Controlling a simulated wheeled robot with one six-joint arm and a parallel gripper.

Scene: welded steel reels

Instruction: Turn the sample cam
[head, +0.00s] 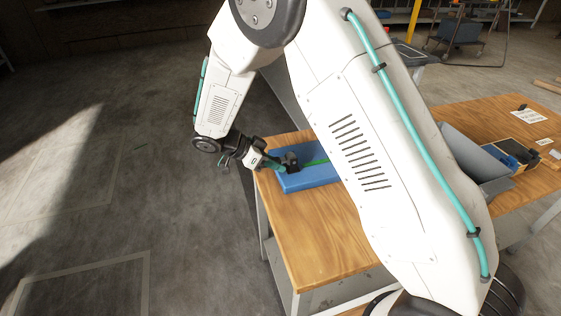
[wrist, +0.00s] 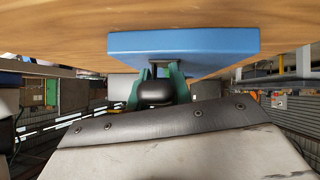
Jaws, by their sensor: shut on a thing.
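A blue block (head: 312,182) lies on the left end of the wooden table. A small dark part (head: 291,160), which looks like the sample cam, stands on the block at its left end. My gripper (head: 277,166) reaches in from the left, low beside the block, and is shut on this dark part. In the wrist view, the green fingers of my gripper (wrist: 158,72) close around a narrow dark piece at the edge of the blue block (wrist: 185,42). The fingers and a black rounded shape in front hide most of the cam, so its turn angle cannot be told.
The wooden table (head: 325,240) is bare in front of the block. My own arm covers the table's middle. The floor to the left is clear.

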